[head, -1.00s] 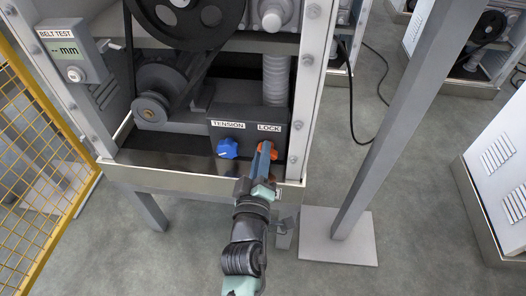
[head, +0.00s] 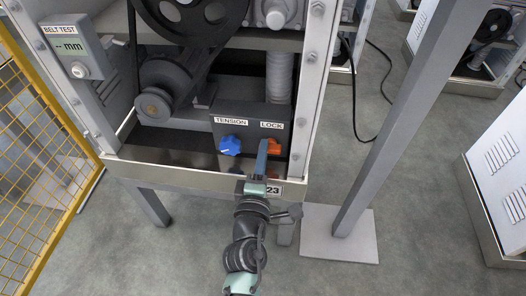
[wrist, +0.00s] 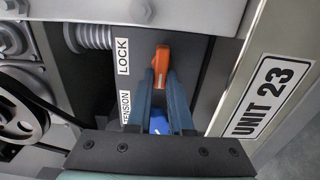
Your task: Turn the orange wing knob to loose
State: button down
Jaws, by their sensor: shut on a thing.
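The orange wing knob (head: 275,147) is on a dark grey panel under the LOCK label (head: 271,125). In the wrist view, the knob (wrist: 162,57) stands lengthwise between my two blue fingers, its upper end showing past the tips. My gripper (head: 263,146) reaches it from the front and is shut on it; in the wrist view the fingertips (wrist: 162,76) lie on either side of the wing. The fingers hide part of the knob. I cannot read any mark for its turned position.
A blue knob (head: 230,145) sits left of the orange one, under the TENSION label (head: 231,121). A metal sill (head: 180,174) runs below the panel, and a frame post (head: 308,90) stands close on the right. A belt tester (head: 75,52) hangs at the left.

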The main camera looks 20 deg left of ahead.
jog(key=shift+w+d+r, duration=0.1)
jog(key=shift+w+d, duration=0.1)
jog(key=c, duration=0.8)
grip_release()
jog(key=shift+s+d, duration=0.1)
jog(key=shift+s+f, duration=0.2)
jog(key=v, duration=1.2)
jog(key=shift+s+r+p, duration=0.3)
jog(key=shift+s+p, duration=0.05)
